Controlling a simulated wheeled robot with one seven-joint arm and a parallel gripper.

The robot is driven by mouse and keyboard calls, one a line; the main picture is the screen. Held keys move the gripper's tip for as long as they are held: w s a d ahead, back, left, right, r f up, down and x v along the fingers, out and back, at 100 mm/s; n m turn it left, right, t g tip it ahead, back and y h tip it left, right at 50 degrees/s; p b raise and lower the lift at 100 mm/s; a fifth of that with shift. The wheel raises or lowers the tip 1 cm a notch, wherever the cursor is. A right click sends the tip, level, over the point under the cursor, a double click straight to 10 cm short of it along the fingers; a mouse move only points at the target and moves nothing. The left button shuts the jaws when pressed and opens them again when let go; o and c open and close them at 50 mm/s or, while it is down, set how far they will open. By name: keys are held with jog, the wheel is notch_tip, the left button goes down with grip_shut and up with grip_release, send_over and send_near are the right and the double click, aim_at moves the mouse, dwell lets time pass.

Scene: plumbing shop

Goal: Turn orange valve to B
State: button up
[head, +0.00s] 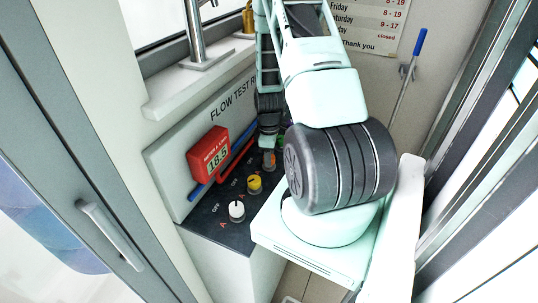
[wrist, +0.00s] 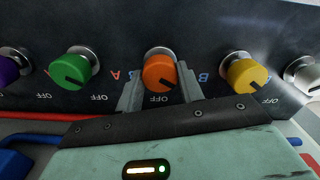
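The orange valve (wrist: 160,72) is a round knob on the dark panel in the wrist view. My gripper (wrist: 160,82) has one finger on each side of the orange knob. The fingertips are very close to its sides; whether they press on it or leave a thin gap is unclear. In the head view my gripper (head: 268,152) is down at the panel and the orange knob is mostly hidden by my arm.
The green knob (wrist: 74,67) and yellow knob (wrist: 246,75) flank the orange one, with a purple knob (wrist: 8,67) and a white knob (wrist: 304,74) farther out. A red meter (head: 209,153) reading 18.5 stands behind the panel. A tap (head: 197,35) is above.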

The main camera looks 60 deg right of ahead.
jog(key=shift+m, duration=0.4)
jog(key=m+b, duration=0.2)
jog(key=m, duration=0.3)
jog(key=shift+b, duration=0.3)
jog(key=m+b, duration=0.1)
jog(key=m, duration=0.3)
jog(key=m+b, duration=0.1)
jog(key=m, duration=0.2)
jog(key=shift+m, duration=0.4)
jog(key=m+b, duration=0.1)
jog(key=m, duration=0.9)
jog(key=shift+m, duration=0.3)
jog(key=o, duration=1)
